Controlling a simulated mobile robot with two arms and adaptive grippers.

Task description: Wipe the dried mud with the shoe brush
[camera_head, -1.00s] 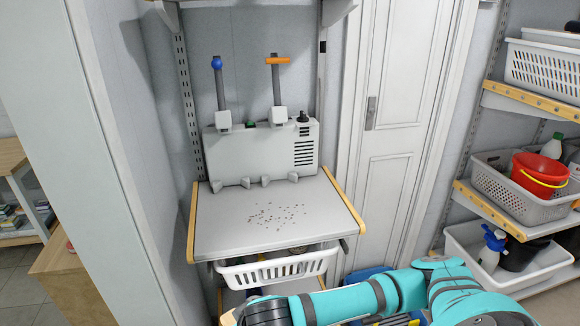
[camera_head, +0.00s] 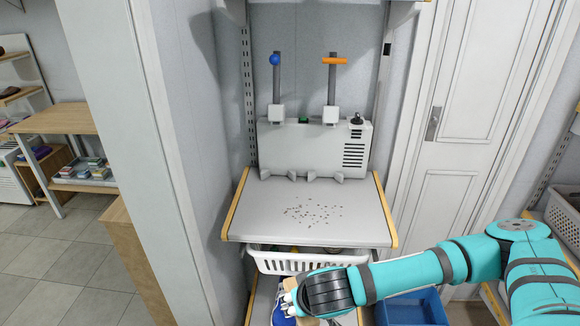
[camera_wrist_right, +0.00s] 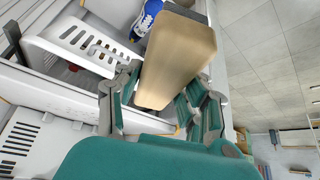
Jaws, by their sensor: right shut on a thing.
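The dried mud (camera_head: 313,214) is a patch of small dark specks on the grey shelf top (camera_head: 270,228). The shoe brush (camera_wrist_right: 178,55) is a pale wooden block in the right wrist view. In the head view my right gripper (camera_head: 292,303) comes in from the right, low in front of the shelf, below the top and apart from the mud. My own wrist mostly hides the brush there. My left gripper is not in view.
A grey unit (camera_head: 310,150) with blue and orange levers stands at the back of the shelf. A white basket (camera_head: 280,262) hangs under the top. A blue and white shoe (camera_wrist_right: 148,18) is below. A blue bin (camera_head: 412,308) stands on the right. The shelf front is clear.

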